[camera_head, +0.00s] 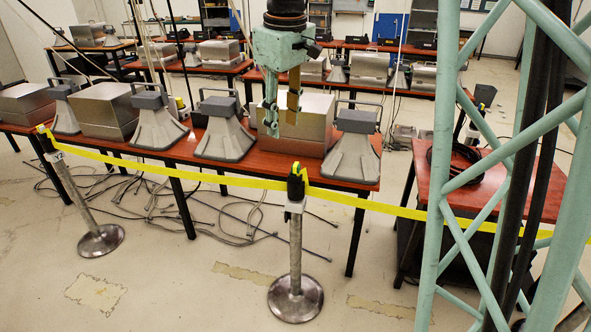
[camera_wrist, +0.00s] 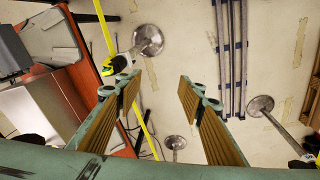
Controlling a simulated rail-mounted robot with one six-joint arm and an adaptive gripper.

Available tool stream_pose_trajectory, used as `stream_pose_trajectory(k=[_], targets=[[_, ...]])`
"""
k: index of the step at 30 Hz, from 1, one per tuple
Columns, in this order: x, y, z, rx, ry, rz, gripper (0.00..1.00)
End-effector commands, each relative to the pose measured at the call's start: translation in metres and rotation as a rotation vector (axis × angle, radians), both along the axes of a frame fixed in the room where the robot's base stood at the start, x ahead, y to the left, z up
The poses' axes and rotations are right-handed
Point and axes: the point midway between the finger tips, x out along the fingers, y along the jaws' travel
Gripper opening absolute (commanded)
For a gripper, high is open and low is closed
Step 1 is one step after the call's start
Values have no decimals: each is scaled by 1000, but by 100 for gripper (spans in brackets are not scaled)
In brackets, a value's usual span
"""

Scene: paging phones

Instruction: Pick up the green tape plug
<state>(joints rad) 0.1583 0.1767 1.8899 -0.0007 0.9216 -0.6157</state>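Yellow barrier tape (camera_head: 170,166) runs from the left post's black head (camera_head: 45,140) to the middle post's black head (camera_head: 295,187) and on to the right. A small yellow-green piece sits at the middle post's head; I cannot tell for sure that it is the green tape plug. In the wrist view a yellow-green piece (camera_wrist: 107,66) shows at a dark post head, left of and beyond my fingertips. My gripper (camera_wrist: 158,88) is open and empty, fingers wide apart. In the head view my gripper (camera_head: 282,120) points down above the red table, higher than the post heads.
The red table (camera_head: 262,165) carries grey paging phones (camera_head: 224,127) and metal boxes (camera_head: 108,108). Round-based posts (camera_head: 295,297) stand on the floor in front. Another red table (camera_head: 455,195) stands at the right. Loose cables lie under the table. The front floor is otherwise clear.

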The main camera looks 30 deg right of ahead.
Motion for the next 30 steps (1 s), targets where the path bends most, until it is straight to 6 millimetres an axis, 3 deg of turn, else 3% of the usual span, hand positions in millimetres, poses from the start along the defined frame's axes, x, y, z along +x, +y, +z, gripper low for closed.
stream_pose_trajectory(k=[13,30], targets=[[77,-37,-27,-9,43,93,36],[159,-88,-84,-13,94,213,36]])
